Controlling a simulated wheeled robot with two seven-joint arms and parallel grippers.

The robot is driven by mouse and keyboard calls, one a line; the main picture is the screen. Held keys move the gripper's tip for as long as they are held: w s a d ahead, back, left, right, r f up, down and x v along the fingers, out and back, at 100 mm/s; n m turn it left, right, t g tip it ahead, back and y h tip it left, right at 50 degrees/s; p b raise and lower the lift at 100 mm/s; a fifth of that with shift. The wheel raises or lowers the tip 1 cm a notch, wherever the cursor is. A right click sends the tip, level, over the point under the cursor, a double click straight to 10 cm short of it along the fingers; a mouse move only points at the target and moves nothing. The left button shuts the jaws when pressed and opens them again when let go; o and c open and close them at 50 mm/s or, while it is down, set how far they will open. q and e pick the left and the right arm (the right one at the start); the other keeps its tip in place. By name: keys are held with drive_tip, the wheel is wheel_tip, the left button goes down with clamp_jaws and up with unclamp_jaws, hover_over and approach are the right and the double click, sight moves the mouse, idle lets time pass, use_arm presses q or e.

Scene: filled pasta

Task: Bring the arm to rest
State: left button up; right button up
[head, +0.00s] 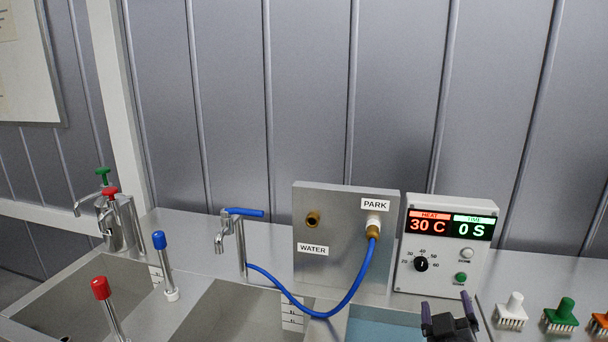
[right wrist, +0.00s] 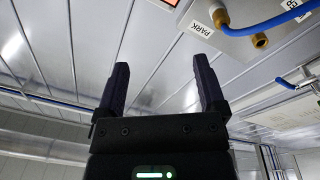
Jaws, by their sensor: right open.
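My right gripper (head: 448,316) is at the lower right of the head view, in front of the control box and beside the blue-bottomed basin. In the right wrist view its two dark fingers (right wrist: 160,88) stand apart with nothing between them. That view looks upward along the fingers to the wall and the PARK fitting. My left gripper does not show in either view.
A steel panel (head: 330,262) has a WATER outlet and a PARK fitting, where the blue hose (head: 338,306) ends. The control box (head: 447,247) reads 30 C and 0 S. Brushes (head: 512,311) stand right; a tap (head: 240,240) and sinks (head: 70,292) are left.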

drive_tip(key=s+a+f+m+g+y, duration=0.25)
drive_tip(key=s+f+g, duration=0.55)
drive_tip(key=s, duration=0.4)
drive_tip(key=s+a+f+g+y, duration=0.15)
drive_tip(key=s+a+g, duration=0.25)
drive_tip(key=s, duration=0.6)
drive_tip(key=s+a+f+g+y, duration=0.1)
drive_tip(key=s+a+f+g, duration=0.25)
drive_tip(key=s, duration=0.55)
drive_tip(key=s+f+g+b, duration=0.1)
drive_tip(key=s+f+b, duration=0.15)
drive_tip(key=f, duration=1.05)
drive_tip(key=s+f+g+b, duration=0.1)
drive_tip(key=f+b, duration=0.3)
drive_tip(key=f, duration=0.8)
use_arm(q)
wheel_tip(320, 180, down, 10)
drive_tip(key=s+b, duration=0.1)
drive_tip(key=b, duration=0.2)
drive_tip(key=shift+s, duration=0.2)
use_arm(e)
drive_tip(key=s+d+f+n, duration=0.1)
drive_tip(key=s+d+f, duration=0.2)
drive_tip(key=s+f, duration=1)
drive_tip(key=shift+d+g, duration=0.15)
drive_tip(key=shift+g, duration=0.2)
